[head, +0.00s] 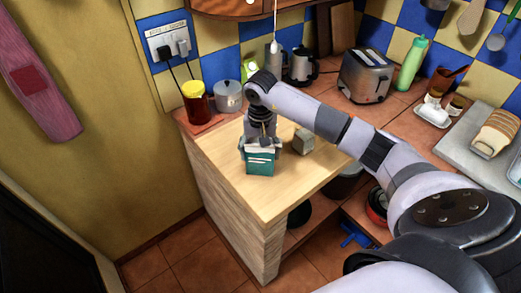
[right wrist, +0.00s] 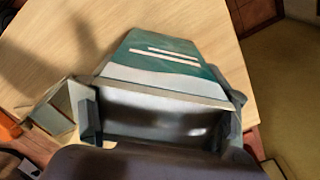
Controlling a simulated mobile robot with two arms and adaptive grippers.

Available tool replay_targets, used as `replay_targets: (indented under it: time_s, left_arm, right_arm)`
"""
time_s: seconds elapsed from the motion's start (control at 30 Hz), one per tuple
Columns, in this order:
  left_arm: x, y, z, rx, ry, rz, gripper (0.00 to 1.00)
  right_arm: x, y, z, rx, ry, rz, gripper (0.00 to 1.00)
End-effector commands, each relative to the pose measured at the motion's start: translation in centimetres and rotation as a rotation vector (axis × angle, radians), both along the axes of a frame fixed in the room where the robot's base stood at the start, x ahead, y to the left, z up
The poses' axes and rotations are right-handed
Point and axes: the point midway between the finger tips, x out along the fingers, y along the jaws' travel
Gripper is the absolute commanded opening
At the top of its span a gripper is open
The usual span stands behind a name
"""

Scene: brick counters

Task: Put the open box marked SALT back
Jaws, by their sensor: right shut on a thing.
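A teal box with a white upper band (head: 261,162) is at the wooden counter's left part in the head view. My right gripper (head: 261,144) comes down over its top and is shut on it. In the right wrist view the teal box (right wrist: 165,60) shows pale stripes, and its open top is between the two dark fingers (right wrist: 162,118). Its lettering is too small to read. I cannot tell whether its base touches the counter. A small beige open box (head: 303,141) stands just right of it, also in the right wrist view (right wrist: 52,108). My left gripper is out of view.
The wooden counter (head: 275,195) is clear in front of the teal box. Behind stand a yellow-lidded jar (head: 195,102), a grey pot (head: 228,97), a kettle (head: 301,68) and a toaster (head: 366,75). A green bottle (head: 411,64) stands further right.

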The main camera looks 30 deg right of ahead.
Motion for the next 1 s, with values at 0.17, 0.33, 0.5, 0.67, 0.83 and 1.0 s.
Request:
replay_targets:
  time_s: [0.17, 0.33, 0.5, 0.67, 0.83, 1.0]
  left_arm:
    - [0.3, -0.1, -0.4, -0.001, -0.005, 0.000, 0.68]
    - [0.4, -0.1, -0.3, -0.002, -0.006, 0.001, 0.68]
    - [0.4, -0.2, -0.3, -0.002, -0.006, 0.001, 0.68]
    - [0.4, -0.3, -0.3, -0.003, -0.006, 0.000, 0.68]
    - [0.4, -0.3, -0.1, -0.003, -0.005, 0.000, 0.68]
    - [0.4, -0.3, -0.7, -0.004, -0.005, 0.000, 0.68]
  right_arm:
    - [0.0, 0.0, -0.3, 0.000, -0.001, 0.000, 0.27]
    - [0.0, 0.0, -0.2, 0.001, 0.001, 0.000, 0.80]
    - [0.0, 0.0, -0.2, 0.001, 0.001, 0.000, 0.91]
    - [0.0, 0.0, -0.2, 0.000, 0.001, 0.000, 0.91]
    - [0.0, 0.0, -0.1, 0.001, 0.001, 0.000, 0.91]
    - [0.1, 0.0, 1.4, -0.001, -0.004, 0.001, 0.91]
